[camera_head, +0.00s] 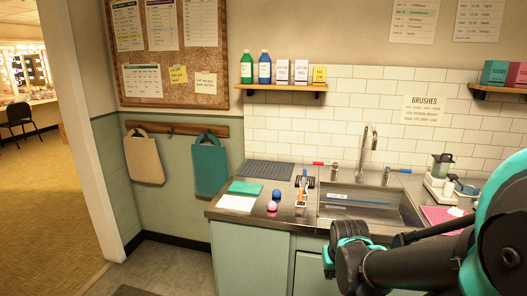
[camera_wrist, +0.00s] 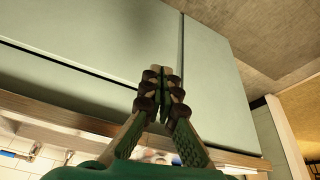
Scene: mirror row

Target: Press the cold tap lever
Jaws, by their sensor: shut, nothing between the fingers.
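The sink (camera_head: 365,203) is set in the metal counter, with a tall curved faucet (camera_head: 367,145) behind it. A blue-tipped tap lever (camera_head: 404,171), likely the cold one, is to the right of the faucet. A red-tipped lever (camera_head: 319,163) is to its left. My gripper (camera_head: 347,240) is in front of the counter, below and in front of the sink, well apart from both levers. In the wrist view my gripper (camera_wrist: 160,75) has its fingers together with nothing between them, in front of the pale green cabinet (camera_wrist: 80,40).
Pink and blue balls (camera_head: 271,206), a teal cloth (camera_head: 245,187) and small tools (camera_head: 301,195) lie left of the sink. The counter's front edge (camera_head: 270,227) lies between my gripper and the taps.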

